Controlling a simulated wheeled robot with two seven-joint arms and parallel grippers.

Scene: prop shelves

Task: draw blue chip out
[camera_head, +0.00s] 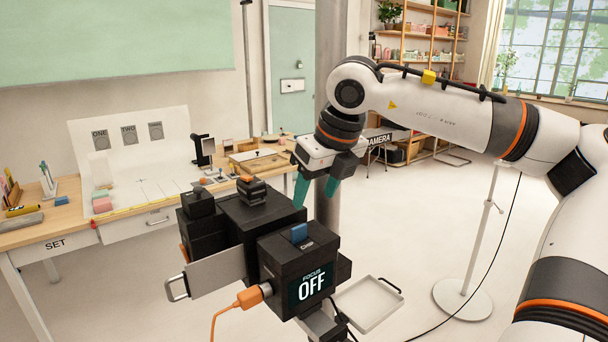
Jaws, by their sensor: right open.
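The blue chip (299,233) stands upright in the top of a black camera box (276,262), next to a white label. Its upper part sticks out of the box. A screen (311,286) on the box's front reads "FOCUS OFF". My right gripper (315,190) comes in from the right. Its two green fingers are apart and empty, pointing down, above and slightly behind the chip in the picture. It does not touch the chip. My left gripper is not in view.
An orange plug and cable (249,297) enter the box's left side. A metal plate with a handle (213,275) sticks out to the left. A small white tray (367,304) sits to the right. A table (60,232) with props stands behind at left.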

